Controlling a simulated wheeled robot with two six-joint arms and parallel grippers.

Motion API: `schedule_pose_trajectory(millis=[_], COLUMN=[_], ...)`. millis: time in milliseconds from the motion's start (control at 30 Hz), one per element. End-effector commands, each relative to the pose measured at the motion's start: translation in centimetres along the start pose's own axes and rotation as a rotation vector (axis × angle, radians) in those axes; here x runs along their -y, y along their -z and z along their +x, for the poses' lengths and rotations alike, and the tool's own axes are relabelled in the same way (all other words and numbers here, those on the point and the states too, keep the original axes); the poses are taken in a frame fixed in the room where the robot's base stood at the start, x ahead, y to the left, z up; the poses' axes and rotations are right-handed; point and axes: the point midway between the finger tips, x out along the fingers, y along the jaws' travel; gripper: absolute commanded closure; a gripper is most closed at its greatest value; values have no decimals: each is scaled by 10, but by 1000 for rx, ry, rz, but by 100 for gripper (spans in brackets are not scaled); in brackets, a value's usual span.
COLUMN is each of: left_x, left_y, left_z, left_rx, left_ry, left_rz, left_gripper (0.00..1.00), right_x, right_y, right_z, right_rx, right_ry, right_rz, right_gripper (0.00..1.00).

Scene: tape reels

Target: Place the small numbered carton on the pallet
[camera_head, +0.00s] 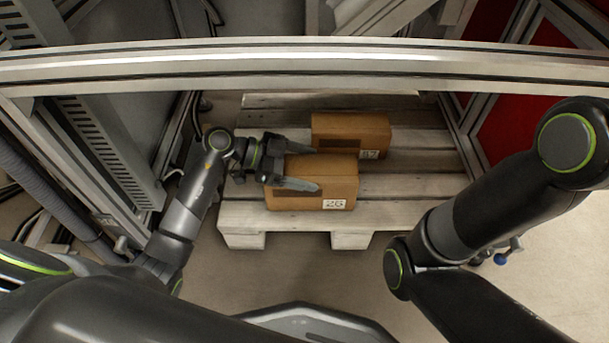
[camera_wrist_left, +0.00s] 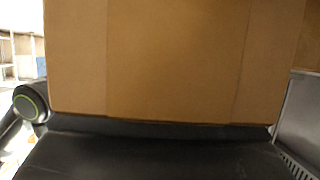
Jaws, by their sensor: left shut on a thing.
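The small carton labelled 26 (camera_head: 338,178) is a brown box at the front part of the wooden pallet (camera_head: 400,187). It fills much of the left wrist view (camera_wrist_left: 175,60) as a plain cardboard face. My left gripper (camera_head: 316,169) reaches in from the left and is shut on this carton, with one finger along its near side and the other toward its far side. The carton looks upright; I cannot tell whether its bottom touches the pallet boards. My right gripper is out of view; only my right arm shows.
A metal beam (camera_head: 300,65) crosses above the back of the pallet. Frame posts flank both sides. Pallet boards at right are bare.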

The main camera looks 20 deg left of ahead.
Motion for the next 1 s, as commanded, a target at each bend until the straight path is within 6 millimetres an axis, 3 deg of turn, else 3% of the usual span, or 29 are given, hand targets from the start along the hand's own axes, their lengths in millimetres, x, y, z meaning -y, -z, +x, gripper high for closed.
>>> schedule_pose_trajectory(millis=[33,167,567,600,733,1000], left_x=[0,0,0,0,0,0], left_y=[-10,-20,-20,-22,-22,-20], left_z=[5,9,9,9,9,8], left_rx=[-3,-3,-3,0,0,0], left_ry=[0,0,0,0,0,0], left_rz=[1,1,1,0,0,1], left_gripper=[79,79,79,15,0,0], right_x=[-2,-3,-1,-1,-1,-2], right_y=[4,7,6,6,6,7], right_z=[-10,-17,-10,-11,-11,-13], right_rx=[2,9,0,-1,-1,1], right_ry=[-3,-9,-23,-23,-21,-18], right_rz=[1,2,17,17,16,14], right_gripper=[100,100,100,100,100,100])
